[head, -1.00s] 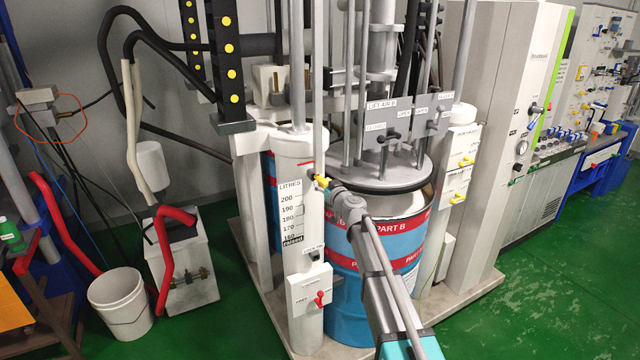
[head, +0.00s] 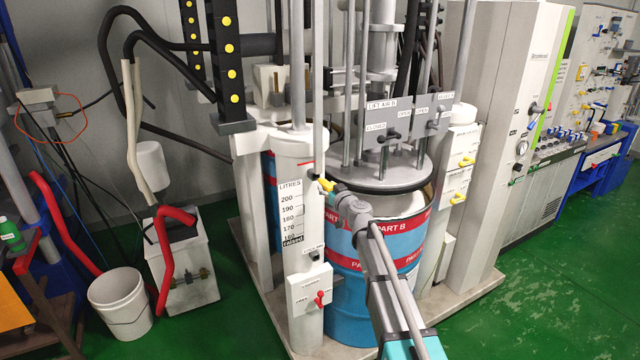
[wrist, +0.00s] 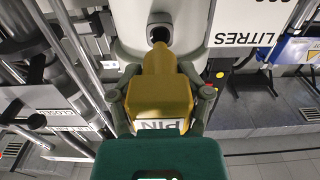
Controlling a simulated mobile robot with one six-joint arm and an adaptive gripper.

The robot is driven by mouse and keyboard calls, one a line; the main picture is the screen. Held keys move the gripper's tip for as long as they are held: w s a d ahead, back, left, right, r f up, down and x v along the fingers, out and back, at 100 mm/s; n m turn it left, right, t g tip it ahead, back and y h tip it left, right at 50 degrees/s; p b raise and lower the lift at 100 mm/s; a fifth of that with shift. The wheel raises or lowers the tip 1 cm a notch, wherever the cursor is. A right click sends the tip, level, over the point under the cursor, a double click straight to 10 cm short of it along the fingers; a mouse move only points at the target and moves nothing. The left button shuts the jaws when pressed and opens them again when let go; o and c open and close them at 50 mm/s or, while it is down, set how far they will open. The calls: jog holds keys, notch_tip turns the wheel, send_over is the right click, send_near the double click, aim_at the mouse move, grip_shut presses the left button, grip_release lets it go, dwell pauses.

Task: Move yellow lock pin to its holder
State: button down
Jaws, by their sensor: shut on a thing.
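The yellow lock pin (head: 326,185) is in my gripper (head: 333,189), beside the white column (head: 292,160) with the LITRES scale. In the wrist view the pin (wrist: 160,92) shows its PIN label, and both fingers of my gripper (wrist: 162,98) close on its sides. Its narrow end points at a dark round hole (wrist: 160,33) in the column. I cannot tell whether the tip is still inside the hole.
The blue PART B drum (head: 350,290) stands just right of the column, below a round plate (head: 380,178). A red-handled valve (head: 320,298) is low on the column. A thin vertical rod (head: 318,90) rises near the pin. A grey lift-air panel (head: 385,125) is behind.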

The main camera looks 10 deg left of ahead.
jog(key=shift+s+d, duration=0.35)
jog(key=shift+s, duration=0.1)
dwell(0.4)
jog(key=shift+v, duration=1.7)
jog(key=shift+f, duration=0.15)
dwell(0.6)
notch_tip(320, 180, down, 37)
jog(key=b, duration=3.7)
jog(key=shift+w+a, duration=0.1)
jog(key=shift+x, duration=2.8)
